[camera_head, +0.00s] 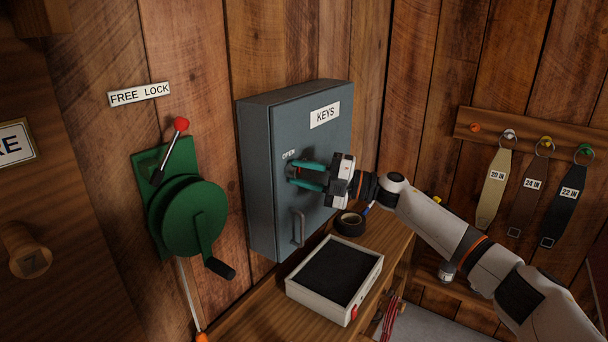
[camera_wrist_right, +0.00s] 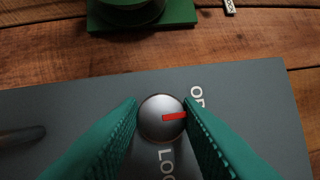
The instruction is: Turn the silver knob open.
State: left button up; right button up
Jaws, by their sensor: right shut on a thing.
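The silver knob (camera_wrist_right: 162,118) is a round metal dial on the face of the grey-blue KEYS cabinet (camera_head: 265,180). Its red pointer mark points right in the right wrist view, toward the partly covered OPEN label (camera_wrist_right: 197,98). The LOCK label (camera_wrist_right: 166,164) is below the knob there, also partly covered. My right gripper (camera_head: 294,175) reaches the cabinet face from the right, just under the OPEN label. Its green fingers are shut on the knob, one on each side, in the right wrist view (camera_wrist_right: 162,116). In the head view the fingers mostly hide the knob. My left gripper is not in view.
A handle (camera_head: 299,228) sticks out below the knob. A green winch (camera_head: 190,215) with a red-tipped lever is on the wall to the left. A dark-lined tray (camera_head: 372,283) and a black tape roll (camera_head: 349,224) are on the wooden bench below. Straps (camera_head: 494,190) hang at right.

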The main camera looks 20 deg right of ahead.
jog(key=o, duration=1)
jog(key=shift+c, duration=0.2)
jog(key=b+v, duration=0.3)
jog(key=v, duration=0.9)
jog(key=shift+b, duration=0.35)
jog(key=shift+w, duration=0.1)
